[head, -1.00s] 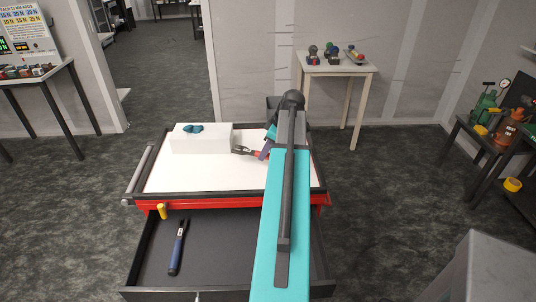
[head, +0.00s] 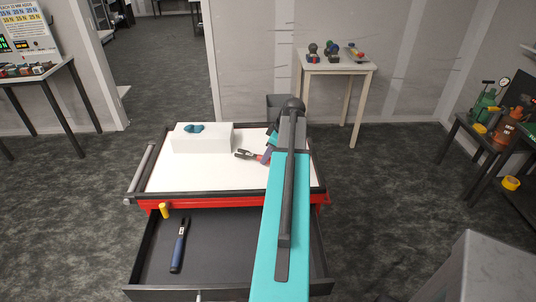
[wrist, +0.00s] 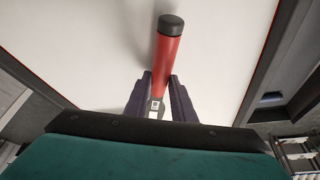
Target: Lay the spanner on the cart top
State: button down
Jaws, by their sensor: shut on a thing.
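The spanner (head: 244,154) has a dark head and a red handle. In the head view it is over the right part of the white cart top (head: 190,178), its head pointing left. My gripper (head: 266,153) is shut on it, partly hidden by my arm. In the wrist view the red handle (wrist: 168,60) with its black end cap runs out from between my gripper's dark fingers (wrist: 160,95). White cart top lies beneath the handle. I cannot tell whether the spanner touches the cart top.
A white box (head: 202,142) with teal items (head: 194,128) on it stands at the cart top's back left. The open drawer (head: 205,255) below holds a blue-handled tool (head: 178,250). A yellow cylinder (head: 164,210) sits at the drawer's back left. The front left of the cart top is clear.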

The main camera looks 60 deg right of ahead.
jog(key=shift+f, duration=0.3)
jog(key=shift+f, duration=0.1)
jog(key=c, duration=1.5)
grip_release()
jog(key=shift+r, duration=0.2)
jog(key=shift+b+v, duration=1.6)
jog(key=shift+v, duration=4.35)
jog(key=shift+s, duration=0.1)
